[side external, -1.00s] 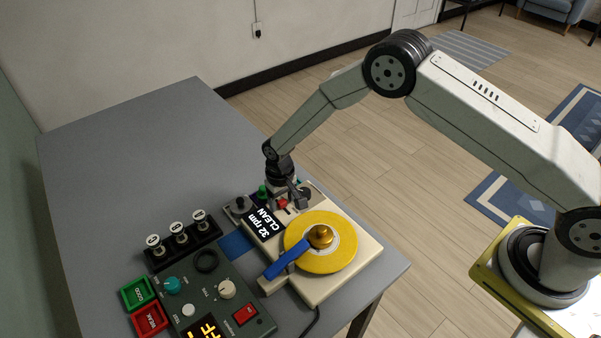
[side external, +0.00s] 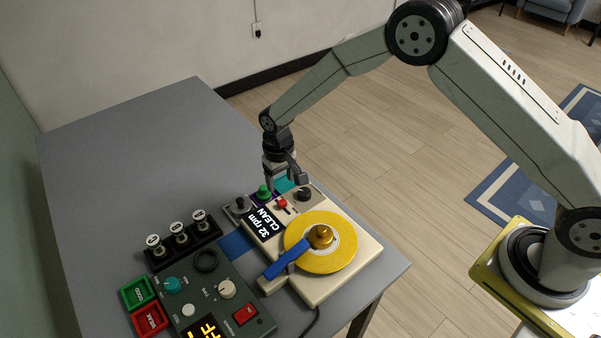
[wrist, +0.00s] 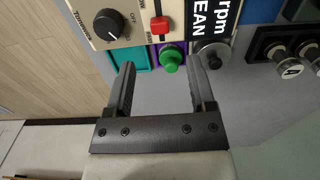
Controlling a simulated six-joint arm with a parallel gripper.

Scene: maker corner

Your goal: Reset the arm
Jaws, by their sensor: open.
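My gripper (side external: 286,180) is open and empty, held above the back edge of the cream turntable machine (side external: 333,283). In the wrist view my gripper (wrist: 160,72) has its two dark fingers apart, with grey table between them and the green knob (wrist: 171,61) just past the tips. The green knob also shows in the side view (side external: 264,191), close by the left finger. The machine carries a yellow disc (side external: 325,258) with a brass centre, a blue arm (side external: 287,258), a red switch (side external: 282,203), a black dial (side external: 304,194) and a display (side external: 265,222) reading "32 rpm CLEAN".
A dark green control box (side external: 214,287) with a lit display stands in front. Green (side external: 137,293) and red (side external: 149,319) trays sit left of it. A black rack (side external: 184,245) holds three white-topped pieces. The grey table (side external: 130,150) is clear at the back left.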

